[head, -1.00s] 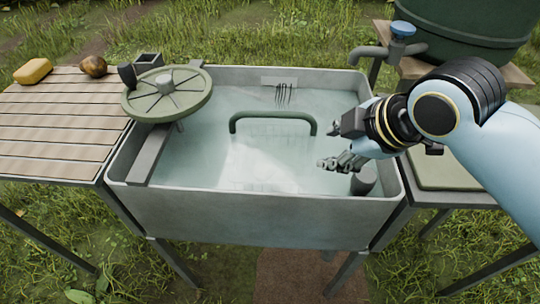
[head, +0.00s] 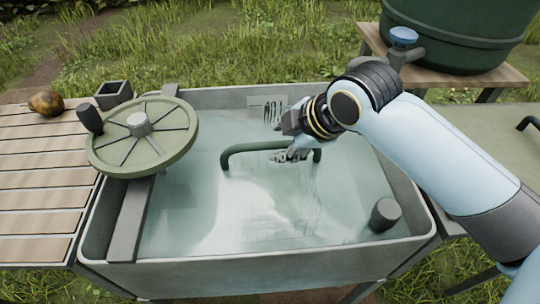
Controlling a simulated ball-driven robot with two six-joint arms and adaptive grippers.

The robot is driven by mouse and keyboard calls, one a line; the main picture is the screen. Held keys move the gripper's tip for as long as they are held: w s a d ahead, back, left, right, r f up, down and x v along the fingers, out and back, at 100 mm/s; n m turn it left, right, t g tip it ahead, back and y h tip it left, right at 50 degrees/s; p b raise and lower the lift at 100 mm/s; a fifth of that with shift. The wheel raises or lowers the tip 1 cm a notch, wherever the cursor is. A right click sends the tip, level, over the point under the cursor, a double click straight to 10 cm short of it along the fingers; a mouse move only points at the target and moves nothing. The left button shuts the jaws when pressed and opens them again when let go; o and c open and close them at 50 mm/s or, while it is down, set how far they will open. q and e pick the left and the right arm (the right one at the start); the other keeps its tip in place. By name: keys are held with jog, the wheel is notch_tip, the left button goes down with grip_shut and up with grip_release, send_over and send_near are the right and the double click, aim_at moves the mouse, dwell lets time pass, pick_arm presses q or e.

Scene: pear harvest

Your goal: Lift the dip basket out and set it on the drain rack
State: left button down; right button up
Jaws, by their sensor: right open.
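The dip basket sits under water in the grey sink; its green arched handle (head: 240,149) stands above the surface, and its body is only faintly seen through glare. My right gripper (head: 285,142) is open at the right half of the handle, its fingers overlapping the bar in the head view. I cannot tell whether they touch it. A wooden slatted surface (head: 40,185), which may be the drain rack, lies left of the sink. My left gripper is not in view.
A green spoked wheel (head: 140,150) rests over the sink's left side on a grey board (head: 130,220). A dark cylinder (head: 384,215) stands at the right wall. A brown pear-like fruit (head: 46,103) and small square pot (head: 113,95) lie left. A green barrel (head: 460,35) stands back right.

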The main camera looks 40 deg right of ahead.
aim_at(273, 144)
jog(key=x, duration=0.5)
jog(key=shift+w+a+f+b, duration=0.1)
jog(key=shift+a+b, duration=0.05)
jog(key=shift+b, duration=0.25)
jog(key=shift+c, duration=1.5)
grip_shut()
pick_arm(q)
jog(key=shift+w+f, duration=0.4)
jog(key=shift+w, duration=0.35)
